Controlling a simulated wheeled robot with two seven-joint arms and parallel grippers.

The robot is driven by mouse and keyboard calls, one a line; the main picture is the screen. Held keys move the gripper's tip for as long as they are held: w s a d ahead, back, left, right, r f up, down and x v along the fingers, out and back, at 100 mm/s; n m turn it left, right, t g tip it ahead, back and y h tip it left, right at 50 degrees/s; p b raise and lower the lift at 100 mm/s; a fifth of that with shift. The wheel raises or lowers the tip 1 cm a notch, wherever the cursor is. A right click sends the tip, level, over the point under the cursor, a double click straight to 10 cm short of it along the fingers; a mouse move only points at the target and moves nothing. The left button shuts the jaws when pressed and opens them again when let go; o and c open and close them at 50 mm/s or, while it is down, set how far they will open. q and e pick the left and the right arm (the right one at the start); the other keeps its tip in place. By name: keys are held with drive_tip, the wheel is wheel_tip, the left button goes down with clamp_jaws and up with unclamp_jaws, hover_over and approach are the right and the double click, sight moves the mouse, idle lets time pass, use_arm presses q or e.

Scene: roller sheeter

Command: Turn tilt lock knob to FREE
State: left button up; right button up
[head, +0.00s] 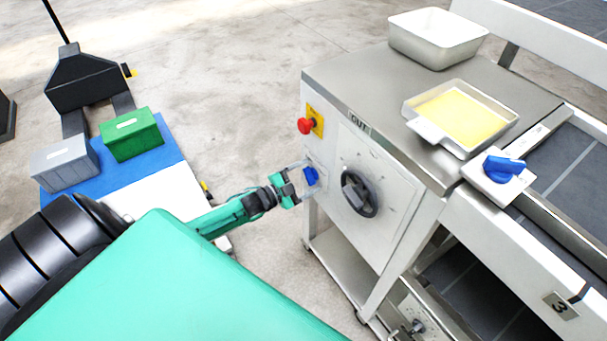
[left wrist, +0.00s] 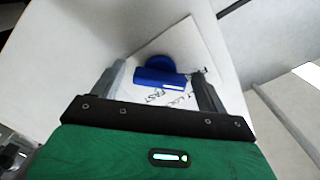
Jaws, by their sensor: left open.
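A small blue knob (head: 311,176) sits on the front face of the steel machine, left of the round black dial. In the left wrist view the blue knob (left wrist: 160,78) has a bar-shaped grip on a white plate, with partly hidden black lettering that I cannot fully read. My left gripper (head: 296,183) is open and close in front of this knob. In the wrist view its fingers (left wrist: 160,76) stand on either side of the bar, apart from it. A second blue knob (head: 503,167) is on a white plate on the right-hand rail. My right gripper is not in view.
A red button (head: 306,126) on a yellow plate is above the near knob, and a black dial (head: 360,193) is to its right. A tray of yellow dough (head: 420,128) and an empty white bin (head: 410,38) stand on top. Green (head: 132,138) and grey (head: 65,166) boxes are left.

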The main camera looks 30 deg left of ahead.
use_arm(q)
drive_tip(key=shift+s, duration=0.15)
drive_tip(key=v, duration=1.3)
drive_tip(key=shift+s, duration=0.25)
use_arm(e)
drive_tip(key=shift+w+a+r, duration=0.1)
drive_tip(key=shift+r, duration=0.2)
use_arm(q)
drive_tip(key=shift+a, duration=0.1)
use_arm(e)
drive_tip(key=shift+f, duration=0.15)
